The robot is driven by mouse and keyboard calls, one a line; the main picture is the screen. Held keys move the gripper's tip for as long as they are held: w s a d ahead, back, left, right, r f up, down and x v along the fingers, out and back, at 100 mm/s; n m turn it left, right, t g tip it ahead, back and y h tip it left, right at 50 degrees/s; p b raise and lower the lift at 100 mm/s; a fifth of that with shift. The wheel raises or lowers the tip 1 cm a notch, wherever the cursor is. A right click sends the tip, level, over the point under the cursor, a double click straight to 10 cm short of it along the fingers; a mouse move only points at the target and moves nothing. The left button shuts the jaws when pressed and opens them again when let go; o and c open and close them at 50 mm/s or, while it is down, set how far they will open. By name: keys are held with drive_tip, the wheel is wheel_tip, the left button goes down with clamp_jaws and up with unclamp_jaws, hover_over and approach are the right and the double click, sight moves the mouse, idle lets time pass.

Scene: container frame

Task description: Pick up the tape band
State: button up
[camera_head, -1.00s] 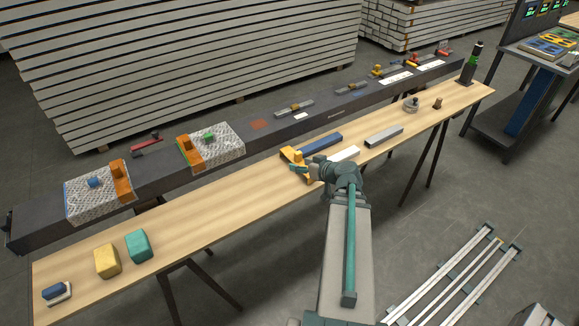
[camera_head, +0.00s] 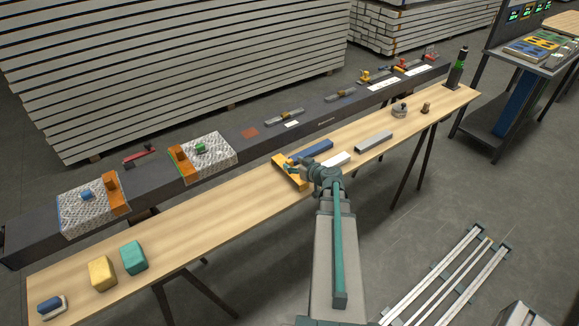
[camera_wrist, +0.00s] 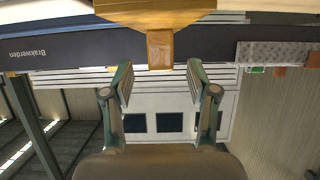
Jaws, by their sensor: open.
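A yellow-orange angled piece (camera_head: 281,164) lies on the wooden bench, close to my gripper (camera_head: 293,167); I cannot tell surely that it is the tape band. In the wrist view, a yellow-brown piece with a short stem (camera_wrist: 160,50) shows at the top, centred between the fingers and beyond their tips. My gripper (camera_wrist: 158,82) is open, with nothing between its fingers. In the head view, the gripper overlaps the yellow piece and hides part of it. I cannot tell whether they touch.
A blue bar (camera_head: 312,147), white block (camera_head: 336,159) and grey bar (camera_head: 373,142) lie beside the gripper. The dark beam (camera_head: 335,121) runs behind the bench. Yellow (camera_head: 102,273) and teal (camera_head: 133,257) blocks stand at left. The bench's left middle is clear.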

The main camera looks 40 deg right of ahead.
sight(291, 162)
drive_tip(key=p+x, duration=0.1)
drive_tip(key=x, duration=0.2)
drive_tip(key=shift+w+f+p, duration=0.1)
drive_tip(key=shift+w+p, duration=0.25)
drive_tip(key=c, duration=1)
